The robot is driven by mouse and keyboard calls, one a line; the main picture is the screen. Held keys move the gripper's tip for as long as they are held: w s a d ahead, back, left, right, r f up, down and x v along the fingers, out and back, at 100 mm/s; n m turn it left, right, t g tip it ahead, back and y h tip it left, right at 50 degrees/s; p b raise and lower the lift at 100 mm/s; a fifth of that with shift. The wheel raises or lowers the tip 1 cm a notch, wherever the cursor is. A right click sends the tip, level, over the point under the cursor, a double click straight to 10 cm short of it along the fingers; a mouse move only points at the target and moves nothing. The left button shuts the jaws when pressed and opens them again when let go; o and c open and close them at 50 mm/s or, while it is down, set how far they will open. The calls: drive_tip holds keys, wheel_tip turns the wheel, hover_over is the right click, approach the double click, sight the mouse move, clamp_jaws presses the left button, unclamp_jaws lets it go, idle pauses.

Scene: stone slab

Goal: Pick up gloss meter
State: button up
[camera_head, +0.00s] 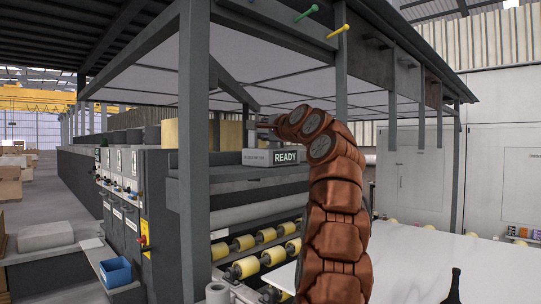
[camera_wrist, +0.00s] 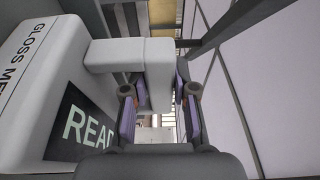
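The gloss meter (camera_head: 270,157) is a pale grey box with a dark READY display. It sits up on the machine, under the canopy frame, in the head view. In the wrist view the gloss meter (camera_wrist: 35,75) fills the left side, close up, with a pale handle-like bar (camera_wrist: 118,54) reaching right from it. My gripper (camera_wrist: 160,98) has its two purple-padded fingers apart, with the end of the bar between them. I see a gap to the right finger; contact on the left is unclear. In the head view my arm's end is small by the meter and its fingers cannot be made out.
A grey canopy post (camera_head: 194,150) stands left of the meter. Yellow rollers (camera_head: 275,255) lie below it. A pale slab (camera_head: 430,262) carries a dark bottle (camera_head: 454,287) at the lower right. A blue bin (camera_head: 115,271) is at the lower left.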

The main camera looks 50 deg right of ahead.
clamp_jaws()
idle(0.5)
